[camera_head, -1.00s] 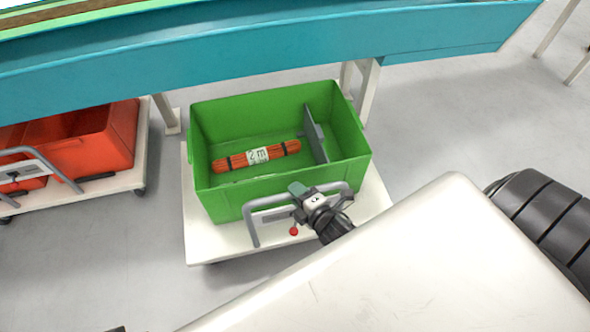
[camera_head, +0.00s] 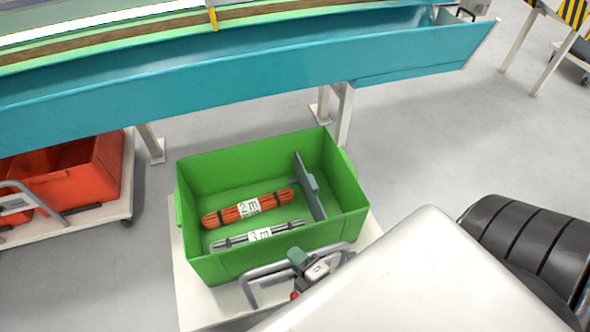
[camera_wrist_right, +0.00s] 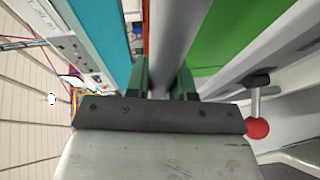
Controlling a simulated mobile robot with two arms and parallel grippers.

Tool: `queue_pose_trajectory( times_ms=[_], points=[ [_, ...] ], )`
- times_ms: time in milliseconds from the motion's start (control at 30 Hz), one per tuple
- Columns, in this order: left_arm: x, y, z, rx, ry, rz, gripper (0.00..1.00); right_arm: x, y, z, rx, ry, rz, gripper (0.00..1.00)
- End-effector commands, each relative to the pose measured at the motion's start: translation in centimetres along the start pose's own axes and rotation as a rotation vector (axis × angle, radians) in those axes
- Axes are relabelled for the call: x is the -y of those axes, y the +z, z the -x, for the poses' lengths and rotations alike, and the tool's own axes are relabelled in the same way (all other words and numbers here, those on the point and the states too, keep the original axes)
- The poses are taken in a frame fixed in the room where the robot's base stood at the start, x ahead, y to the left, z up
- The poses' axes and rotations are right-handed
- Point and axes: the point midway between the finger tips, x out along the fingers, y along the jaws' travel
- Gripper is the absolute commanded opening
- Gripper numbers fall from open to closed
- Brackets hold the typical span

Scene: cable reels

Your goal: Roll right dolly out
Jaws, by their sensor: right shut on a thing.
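The right dolly (camera_head: 213,306) is a white platform on the floor in front of the teal bench, carrying a green bin (camera_head: 218,268). In the bin lie an orange cable bundle (camera_head: 223,216) marked 2 m, a grey one (camera_head: 287,228) marked 3 m, and a grey divider (camera_head: 309,188). My right gripper (camera_head: 298,258) is shut on the dolly's grey handle (camera_head: 262,289). In the right wrist view, the fingers (camera_wrist_right: 168,78) sit either side of the handle bar (camera_wrist_right: 180,35). The platform's right front is hidden by my body. My left gripper is out of view.
A second white dolly (camera_head: 122,205) with red bins (camera_head: 80,180) stands to the left, with a floor gap between. The teal bench (camera_head: 250,70) runs across behind, with a white leg (camera_head: 343,115) behind the green bin. Floor right of the bin is clear.

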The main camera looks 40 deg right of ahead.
Motion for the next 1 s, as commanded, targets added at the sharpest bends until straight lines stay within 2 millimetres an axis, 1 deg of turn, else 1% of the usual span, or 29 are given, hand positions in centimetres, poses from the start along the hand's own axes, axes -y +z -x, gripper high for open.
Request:
queue_pose_trajectory(
  times_ms=[33,233,267,400,667,767,833,900,1000],
  points=[
    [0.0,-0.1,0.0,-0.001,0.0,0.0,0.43,0.3,-0.1,0.3,-0.001,-0.007,-0.001,0.0],
    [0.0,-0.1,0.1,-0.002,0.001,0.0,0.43,0.3,-0.2,0.4,-0.002,-0.009,-0.002,0.0],
    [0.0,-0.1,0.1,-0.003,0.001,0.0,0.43,0.4,-0.2,0.4,-0.002,-0.01,-0.002,0.28],
    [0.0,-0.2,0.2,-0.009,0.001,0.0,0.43,0.3,-0.1,0.3,-0.002,-0.008,-0.002,0.48],
    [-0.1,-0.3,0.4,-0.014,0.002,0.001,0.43,0.2,-0.1,0.3,-0.002,-0.006,-0.002,0.48],
    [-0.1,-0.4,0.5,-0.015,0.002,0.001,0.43,0.2,-0.1,0.9,-0.001,-0.008,-0.002,0.48],
    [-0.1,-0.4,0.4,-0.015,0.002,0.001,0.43,0.2,-0.1,1.8,0.0,-0.009,-0.003,0.48],
    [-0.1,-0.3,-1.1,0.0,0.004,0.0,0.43,0.2,-0.1,3.1,0.0,-0.01,-0.003,0.48],
    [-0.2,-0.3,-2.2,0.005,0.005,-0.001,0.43,0.2,-0.1,5.2,0.0,-0.011,-0.005,0.48]
  ],
)
